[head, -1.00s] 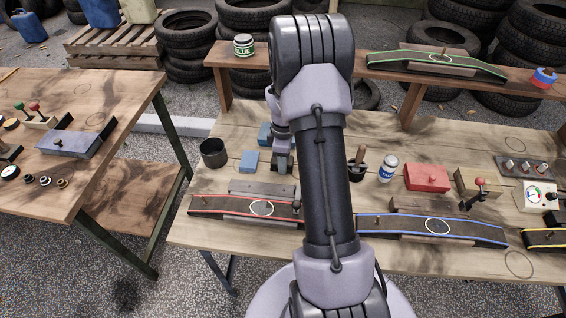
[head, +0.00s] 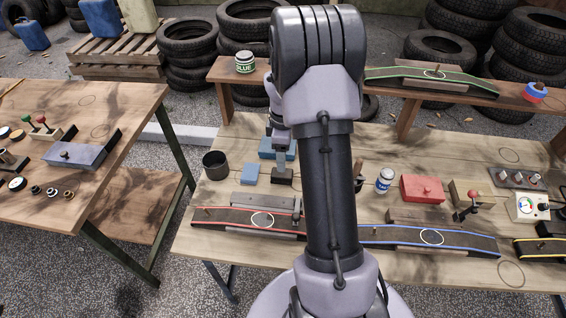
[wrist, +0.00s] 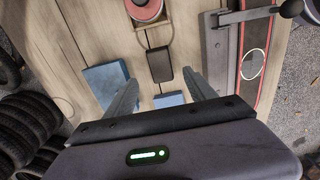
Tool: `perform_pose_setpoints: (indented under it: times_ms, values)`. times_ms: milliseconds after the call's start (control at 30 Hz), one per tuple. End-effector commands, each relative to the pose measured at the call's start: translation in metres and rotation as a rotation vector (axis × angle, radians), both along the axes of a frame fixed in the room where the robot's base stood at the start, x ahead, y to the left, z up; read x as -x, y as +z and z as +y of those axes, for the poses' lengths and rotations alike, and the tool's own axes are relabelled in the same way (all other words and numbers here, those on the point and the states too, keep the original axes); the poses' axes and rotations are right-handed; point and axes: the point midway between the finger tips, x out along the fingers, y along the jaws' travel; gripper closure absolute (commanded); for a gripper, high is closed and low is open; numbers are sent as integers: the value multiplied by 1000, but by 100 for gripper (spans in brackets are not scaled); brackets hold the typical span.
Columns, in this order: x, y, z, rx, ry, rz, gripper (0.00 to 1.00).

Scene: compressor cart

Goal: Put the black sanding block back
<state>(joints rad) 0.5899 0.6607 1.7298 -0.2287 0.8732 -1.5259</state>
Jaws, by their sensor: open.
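The black sanding block (head: 282,177) lies on the wooden bench (head: 330,262), just right of a small blue block (head: 250,174). It also shows in the wrist view (wrist: 159,65), beyond the fingertips and roughly centred between them. My gripper (head: 281,152) is above the block, open and empty; its two fingers show apart in the wrist view (wrist: 165,84). A larger blue block (wrist: 105,82) lies to the left in the wrist view, and the small blue block (wrist: 169,99) is between the fingers, nearer the gripper.
A dark cup (head: 215,165) stands at left. The red-edged strip (head: 245,218) and blue-edged strip (head: 428,237) lie along the bench front. A white-blue can (head: 384,180) and red block (head: 423,188) stand at right. The raised shelf (head: 405,92) runs behind.

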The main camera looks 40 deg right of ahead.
Motion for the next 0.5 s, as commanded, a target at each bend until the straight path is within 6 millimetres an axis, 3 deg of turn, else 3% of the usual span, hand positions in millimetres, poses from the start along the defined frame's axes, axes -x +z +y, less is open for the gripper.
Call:
perform_pose_setpoints:
  times_ms: [100, 367, 467, 500]
  values:
    - [0, 24, 0, 1, -1, -1, 36]
    - [-1, 38, 6, 3, -15, -9, 36]
    - [-5, 85, 42, 13, -118, -68, 36]
    - [-3, 113, 68, 10, -191, -108, 36]
